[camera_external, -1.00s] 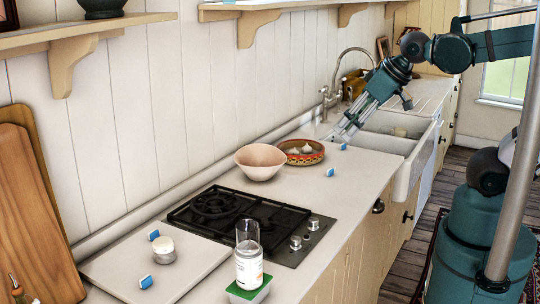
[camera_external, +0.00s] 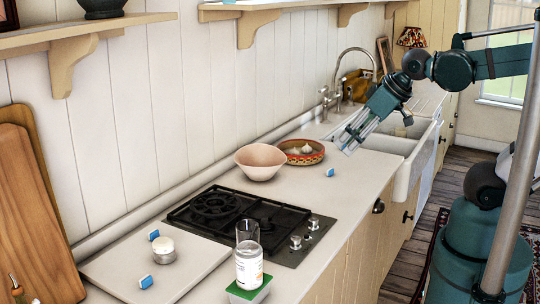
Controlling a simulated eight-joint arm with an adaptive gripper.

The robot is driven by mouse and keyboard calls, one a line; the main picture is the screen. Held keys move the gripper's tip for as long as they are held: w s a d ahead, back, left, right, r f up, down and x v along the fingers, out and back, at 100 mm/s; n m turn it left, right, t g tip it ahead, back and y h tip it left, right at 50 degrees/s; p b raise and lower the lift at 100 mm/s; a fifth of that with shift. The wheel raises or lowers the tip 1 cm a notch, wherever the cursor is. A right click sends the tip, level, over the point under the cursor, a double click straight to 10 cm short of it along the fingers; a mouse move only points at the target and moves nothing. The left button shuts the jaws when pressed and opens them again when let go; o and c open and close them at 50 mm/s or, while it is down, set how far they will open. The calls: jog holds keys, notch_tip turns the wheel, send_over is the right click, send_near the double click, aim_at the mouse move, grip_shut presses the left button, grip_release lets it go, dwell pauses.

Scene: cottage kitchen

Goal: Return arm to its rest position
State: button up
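My gripper (camera_external: 347,143) hangs at the end of my teal arm, pointing down and to the left. It is above the counter, between the patterned red bowl and the sink. Its fingers are small in this view, and I cannot tell whether they are open or shut, or whether anything is between them. A small blue-and-white block (camera_external: 330,172) lies on the counter just below and left of the fingertips.
A patterned red bowl (camera_external: 318,157) with pale bulbs and a pink bowl (camera_external: 260,162) stand left of my gripper. The sink (camera_external: 408,175) and faucet (camera_external: 328,97) are close by. A hob (camera_external: 240,222), a glass jar (camera_external: 248,265) and more blue blocks (camera_external: 146,282) are nearer the camera.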

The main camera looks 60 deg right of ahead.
notch_tip(320, 180, down, 6)
jog(key=b, duration=0.5)
jog(key=shift+f, duration=0.15)
dwell(0.9)
